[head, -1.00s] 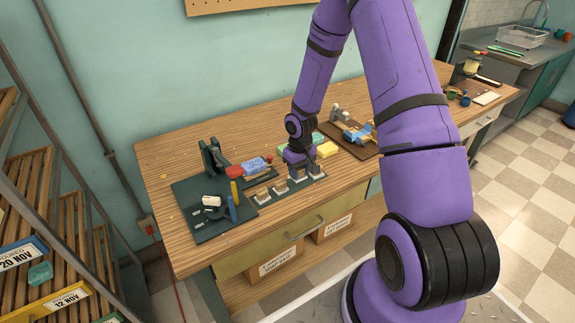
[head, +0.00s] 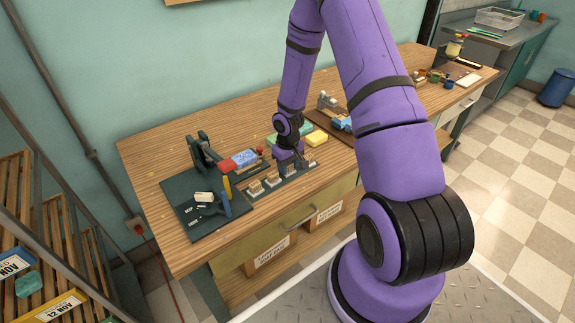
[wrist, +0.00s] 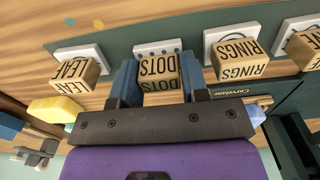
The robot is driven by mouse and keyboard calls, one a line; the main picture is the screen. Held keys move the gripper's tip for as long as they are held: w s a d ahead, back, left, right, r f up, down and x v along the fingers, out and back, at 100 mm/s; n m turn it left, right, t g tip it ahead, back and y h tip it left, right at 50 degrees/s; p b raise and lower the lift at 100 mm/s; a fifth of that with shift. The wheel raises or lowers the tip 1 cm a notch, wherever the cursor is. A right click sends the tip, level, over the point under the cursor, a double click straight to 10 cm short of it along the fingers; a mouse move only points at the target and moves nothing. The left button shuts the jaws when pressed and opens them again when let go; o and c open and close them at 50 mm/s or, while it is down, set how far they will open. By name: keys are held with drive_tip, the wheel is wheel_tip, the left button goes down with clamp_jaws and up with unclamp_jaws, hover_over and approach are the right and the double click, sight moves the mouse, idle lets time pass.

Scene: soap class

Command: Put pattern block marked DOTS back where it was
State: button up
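The wooden pattern block marked DOTS (wrist: 159,71) is between the two blue fingers of my gripper (wrist: 158,82) in the wrist view. The fingers meet its sides with no clear gap, so my gripper looks shut on it. The block is at a white square plate with dark dots (wrist: 157,46), in line with the other blocks. Whether it rests fully on the plate I cannot tell. A RINGS block (wrist: 238,60) is on one side and a LEAF block (wrist: 76,78) on the other, each on its white plate. In the head view my gripper (head: 289,160) is low over the block row.
Another block (wrist: 307,46) stands beyond RINGS. The row's dark green base lies on the wooden bench (head: 165,165). A yellow block (head: 317,138) is behind the row. A dark mat (head: 195,225) with small tools is to the left.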

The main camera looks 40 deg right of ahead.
drive_tip(key=o, duration=0.3)
drive_tip(key=shift+r, duration=0.15)
drive_tip(key=s+a+r+t+h, duration=0.1)
drive_tip(key=s+a+r, duration=0.1)
drive_tip(key=r, duration=1.1)
drive_tip(key=s+a+r, duration=0.1)
drive_tip(key=r, duration=1.2)
drive_tip(key=s+a+r+t, duration=0.1)
drive_tip(key=s+a+r, duration=0.2)
drive_tip(key=s+r, duration=0.3)
drive_tip(key=s+a+r+t, duration=0.1)
drive_tip(key=s+a+r, duration=0.2)
drive_tip(key=s+r, duration=0.4)
drive_tip(key=s+a+r+t+y, duration=0.1)
drive_tip(key=s+a+r, duration=0.3)
drive_tip(key=s, duration=0.6)
drive_tip(key=shift+s+r+t, duration=0.3)
drive_tip(key=shift+r+t, duration=0.3)
drive_tip(key=shift+r, duration=0.7)
